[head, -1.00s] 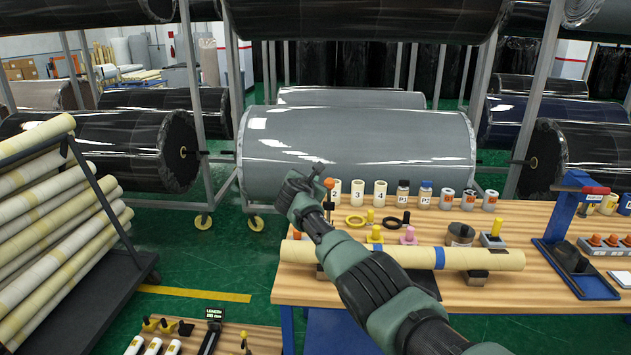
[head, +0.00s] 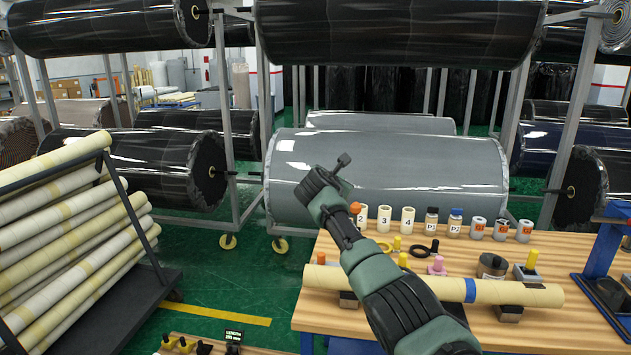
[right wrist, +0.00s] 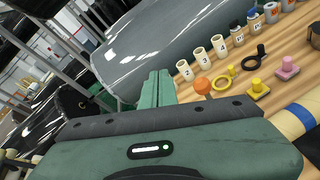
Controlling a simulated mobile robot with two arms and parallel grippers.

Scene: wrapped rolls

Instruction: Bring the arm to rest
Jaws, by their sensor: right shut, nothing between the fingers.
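My right arm reaches in from the bottom of the head view, in front of the workbench. Its gripper (head: 342,162) is raised above the bench's back left corner, in front of the large grey wrapped roll (head: 400,165). In the right wrist view its green fingers (right wrist: 158,86) lie together, shut and empty. The fingers appear apart from the numbered cups and the orange-topped piece, which sits close to them in that view. My left gripper is not in view.
A cream tube (head: 420,287) lies across supports on the wooden workbench (head: 400,322). Numbered cups (head: 385,218), labelled jars and small coloured pieces stand behind it. A rack of cream rolls (head: 80,230) is at left. Green floor (head: 225,275) lies open between rack and bench.

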